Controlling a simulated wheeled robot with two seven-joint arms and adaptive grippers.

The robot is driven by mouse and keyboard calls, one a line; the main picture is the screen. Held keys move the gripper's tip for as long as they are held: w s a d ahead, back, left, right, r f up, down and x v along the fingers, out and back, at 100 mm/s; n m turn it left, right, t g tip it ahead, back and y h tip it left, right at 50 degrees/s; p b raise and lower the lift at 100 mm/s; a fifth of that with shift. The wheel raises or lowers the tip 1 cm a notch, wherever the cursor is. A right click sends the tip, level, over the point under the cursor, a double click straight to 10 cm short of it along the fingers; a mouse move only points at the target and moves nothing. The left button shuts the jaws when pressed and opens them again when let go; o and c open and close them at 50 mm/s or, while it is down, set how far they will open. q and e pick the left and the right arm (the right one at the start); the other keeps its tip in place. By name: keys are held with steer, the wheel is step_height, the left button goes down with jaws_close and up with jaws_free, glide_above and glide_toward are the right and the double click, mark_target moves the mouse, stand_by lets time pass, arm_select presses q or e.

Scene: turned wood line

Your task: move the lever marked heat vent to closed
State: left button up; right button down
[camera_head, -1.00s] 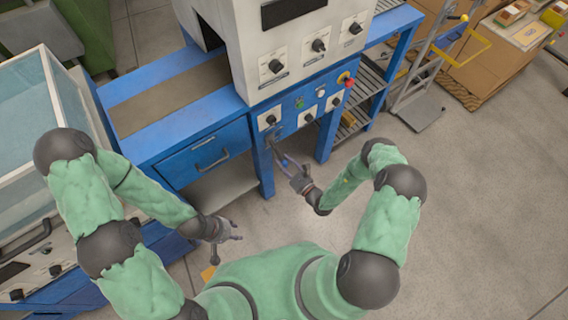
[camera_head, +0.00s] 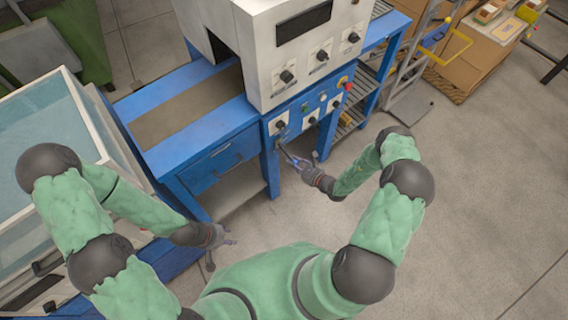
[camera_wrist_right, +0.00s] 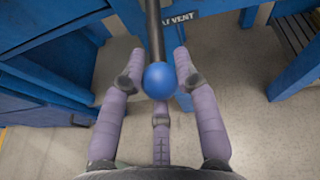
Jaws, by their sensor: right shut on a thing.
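The heat vent lever is a dark rod (camera_wrist_right: 154,32) with a blue ball knob (camera_wrist_right: 159,80) at its end. A blue plate (camera_wrist_right: 178,18) beside the rod shows part of its label, ending in "VENT". In the head view the lever sticks out from the front of the blue machine, below its knobs. My right gripper (camera_head: 296,162) is at the lever's outer end, and in the right wrist view its fingers (camera_wrist_right: 158,68) are closed in around the knob. My left gripper (camera_head: 229,237) hangs low at the left, away from the lever; its fingers are too small to judge.
The white and blue machine (camera_head: 262,92) has several knobs and a red button above the lever. A blue drawer (camera_head: 222,160) is left of it. A hand truck (camera_head: 410,100) and cardboard boxes (camera_head: 480,55) stand at the right. The floor (camera_head: 470,190) at right is clear.

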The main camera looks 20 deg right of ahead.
mark_target(295, 160)
step_height(295, 160, up, 6)
steer(key=g+p, duration=0.1)
steer(key=p, duration=0.1)
steer(key=g+h+p, duration=0.1)
steer(key=g+p, duration=0.1)
steer(key=p, duration=0.1)
steer(key=g+p, duration=0.1)
steer(key=p, duration=0.1)
steer(key=shift+f+h, duration=0.25)
steer(key=shift+h, duration=0.05)
steer(key=shift+w+a+r+g+p, duration=0.15)
steer(key=shift+r+g+p, duration=0.35)
steer(key=shift+p, duration=0.3)
steer(key=shift+w+r+p, duration=0.25)
steer(key=shift+r, duration=0.25)
steer(key=shift+w+r+p, duration=0.25)
steer(key=shift+r, duration=0.2)
steer(key=shift+w+r, duration=0.1)
steer(key=c, duration=0.9)
jaws_free()
steer(key=shift+a, duration=0.15)
steer(key=v, duration=1.2)
steer(key=shift+a, duration=0.15)
